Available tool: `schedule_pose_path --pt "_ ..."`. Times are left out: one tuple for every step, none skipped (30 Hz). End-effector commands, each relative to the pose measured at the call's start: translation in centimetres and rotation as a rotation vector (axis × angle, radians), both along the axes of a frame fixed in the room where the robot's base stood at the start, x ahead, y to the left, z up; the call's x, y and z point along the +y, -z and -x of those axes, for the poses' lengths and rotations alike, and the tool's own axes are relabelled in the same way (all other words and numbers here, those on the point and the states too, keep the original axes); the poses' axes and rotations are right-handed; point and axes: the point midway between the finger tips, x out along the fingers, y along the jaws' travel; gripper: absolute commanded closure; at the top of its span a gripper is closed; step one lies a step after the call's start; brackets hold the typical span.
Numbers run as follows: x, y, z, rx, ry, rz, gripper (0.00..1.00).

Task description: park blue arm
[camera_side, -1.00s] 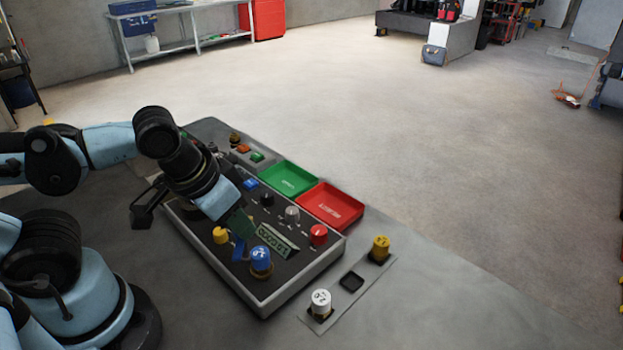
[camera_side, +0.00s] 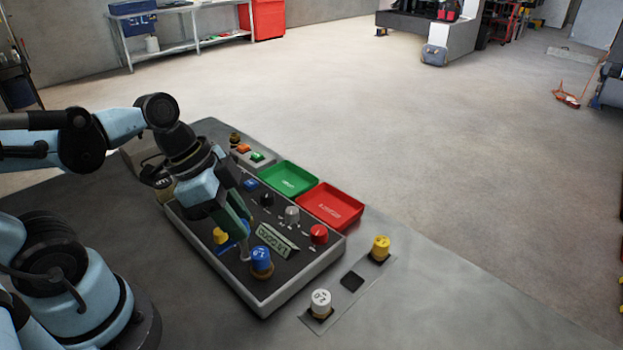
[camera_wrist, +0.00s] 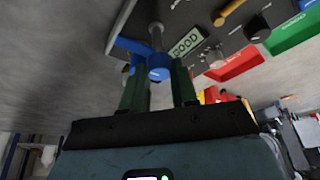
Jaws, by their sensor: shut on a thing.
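The blue arm is a grey shaft (camera_wrist: 156,36) with a blue knob (camera_wrist: 159,73) at its end, in the upper middle of the wrist view. It rises from a blue plate (camera_wrist: 130,46) on the panel. My gripper (camera_wrist: 158,82) has its two green fingers on either side of the knob and is shut on it. In the side view my gripper (camera_side: 243,220) is over the panel's front left part, with the shaft (camera_side: 245,247) showing below the fingers. The knob is mostly hidden there by the fingers.
A blue numbered cap (camera_side: 261,258) stands close by the shaft, with a yellow knob (camera_side: 220,236) at left and a green sign (camera_side: 274,240) at right. Green (camera_side: 289,178) and red (camera_side: 332,204) trays border the panel. White (camera_side: 320,301) and yellow (camera_side: 380,246) caps stand nearer the front.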

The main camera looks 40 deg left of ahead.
Motion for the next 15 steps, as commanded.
schedule_pose_path --pt "0.06 0.03 -0.04 -0.001 0.009 -0.001 1.00" --pt "0.06 0.03 -0.03 -0.001 0.015 -0.001 1.00" --pt "0.07 0.04 -0.03 -0.001 0.023 -0.001 1.00" --pt "0.06 0.04 -0.02 -0.002 0.026 -0.002 1.00" --pt "0.06 0.04 -0.02 -0.001 0.030 -0.001 1.00" --pt "0.06 0.05 -0.01 -0.001 0.033 -0.001 1.00" --pt "0.06 0.06 -0.01 -0.001 0.035 -0.001 1.00" --pt "0.06 0.06 -0.01 0.000 0.037 -0.002 1.00" --pt "0.05 0.06 -0.01 -0.001 0.038 -0.002 1.00" --pt "0.05 0.06 -0.01 -0.001 0.039 -0.002 1.00" --pt "0.06 0.06 0.00 -0.001 0.039 -0.002 1.00" --pt "0.06 0.06 0.00 -0.001 0.039 -0.002 1.00" --pt "0.06 0.06 0.00 -0.001 0.039 -0.002 1.00" --pt "0.06 0.06 0.00 -0.001 0.039 -0.002 1.00" --pt "0.06 0.06 0.01 -0.001 0.039 -0.002 1.00"
